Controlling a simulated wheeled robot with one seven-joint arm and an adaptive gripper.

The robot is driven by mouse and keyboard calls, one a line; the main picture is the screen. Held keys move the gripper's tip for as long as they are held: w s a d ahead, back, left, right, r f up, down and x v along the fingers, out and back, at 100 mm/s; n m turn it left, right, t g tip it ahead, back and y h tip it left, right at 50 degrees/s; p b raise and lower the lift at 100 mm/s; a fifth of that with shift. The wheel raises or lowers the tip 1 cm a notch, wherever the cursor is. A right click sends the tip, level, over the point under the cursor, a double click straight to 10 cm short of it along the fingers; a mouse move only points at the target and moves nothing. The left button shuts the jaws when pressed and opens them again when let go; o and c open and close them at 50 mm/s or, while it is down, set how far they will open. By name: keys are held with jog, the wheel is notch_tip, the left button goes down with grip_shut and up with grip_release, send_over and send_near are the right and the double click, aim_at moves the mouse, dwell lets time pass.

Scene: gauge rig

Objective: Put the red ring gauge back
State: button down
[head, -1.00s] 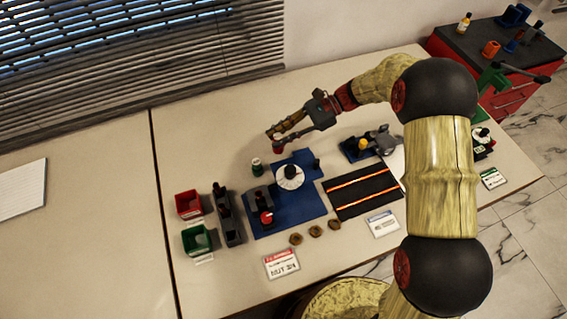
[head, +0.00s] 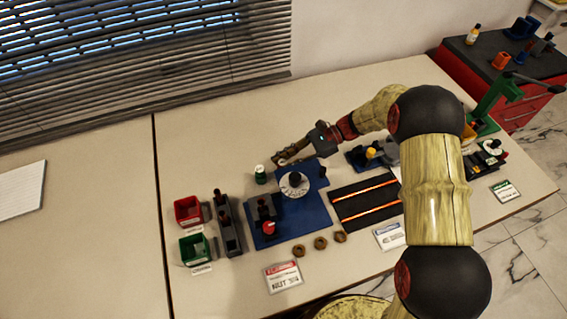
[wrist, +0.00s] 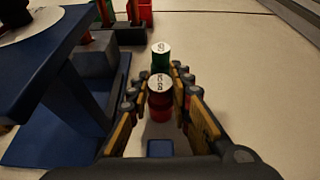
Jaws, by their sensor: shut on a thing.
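The red ring gauge (wrist: 159,103), a small red cylinder with a white marked top, is between the fingers of my gripper (wrist: 154,82) in the wrist view. My gripper is shut on it, and the gauge looks upright. Whether its base touches the table is unclear. In the head view my gripper (head: 280,161) is low beside the back edge of the blue rig plate (head: 312,212), and the red gauge cannot be made out there. A green gauge (head: 260,175) with a white top stands just left of my gripper. It shows right behind the red one in the wrist view (wrist: 160,57).
The rig plate carries a white dial (head: 294,185) and a dark fixture with a red knob (head: 270,227). Red (head: 187,210) and green (head: 194,249) bins stand at left. A dark striped mat (head: 365,202) lies at right. The table behind the green gauge is clear.

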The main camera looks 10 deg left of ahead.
jog(key=shift+f, duration=0.1)
jog(key=c, duration=1.6)
grip_release()
jog(key=shift+w+d+r, duration=0.1)
jog(key=shift+d+r, duration=0.05)
jog(key=shift+r, duration=0.05)
jog(key=p+v, duration=0.4)
jog(key=v, duration=0.7)
jog(key=shift+w+d, duration=0.1)
jog(key=shift+d, duration=0.2)
